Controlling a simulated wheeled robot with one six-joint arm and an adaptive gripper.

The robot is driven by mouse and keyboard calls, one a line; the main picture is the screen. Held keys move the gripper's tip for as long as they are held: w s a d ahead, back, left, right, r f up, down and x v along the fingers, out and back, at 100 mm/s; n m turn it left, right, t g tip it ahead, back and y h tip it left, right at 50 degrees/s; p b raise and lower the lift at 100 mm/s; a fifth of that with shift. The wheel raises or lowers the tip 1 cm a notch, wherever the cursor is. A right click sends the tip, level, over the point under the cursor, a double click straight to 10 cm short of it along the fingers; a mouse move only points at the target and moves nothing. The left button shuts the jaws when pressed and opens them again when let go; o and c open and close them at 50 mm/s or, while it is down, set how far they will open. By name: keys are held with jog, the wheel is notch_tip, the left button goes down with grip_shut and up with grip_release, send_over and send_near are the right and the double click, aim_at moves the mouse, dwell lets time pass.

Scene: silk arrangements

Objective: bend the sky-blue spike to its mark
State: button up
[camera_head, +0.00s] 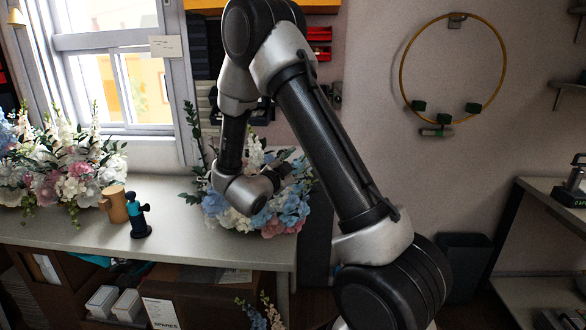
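A silk arrangement of blue, pink and white flowers (290,207) stands near the right end of the grey counter (180,222). My wrist and gripper (281,174) are in front of it and hide much of its middle. The gripper is small and dark against the flowers, so I cannot tell whether its fingers are open or touching a stem. A tall dark-green leafy stem (189,125) rises at the arrangement's left. I cannot pick out a single sky-blue spike or its mark; they may be behind my arm.
A second large arrangement (65,170) fills the counter's left. A tan mug-like object (116,204) and a blue-and-black tool (139,216) stand between them. Flower spikes (262,314) show low in front. A wall hoop (403,65) and shelves (545,300) are at right.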

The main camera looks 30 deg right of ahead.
jog(key=c, duration=1.1)
jog(key=shift+w+a+r+n+h, duration=0.4)
jog(key=shift+a+r+n, duration=0.1)
jog(key=shift+n, duration=0.4)
jog(key=shift+c, duration=0.2)
jog(key=shift+w+a+r+n+t, duration=0.35)
jog(key=shift+a+n+t, duration=0.25)
jog(key=shift+n, duration=0.3)
jog(key=shift+w+a+r+n+t+h, duration=0.35)
jog(key=shift+a+n, duration=0.25)
jog(key=shift+n, duration=0.4)
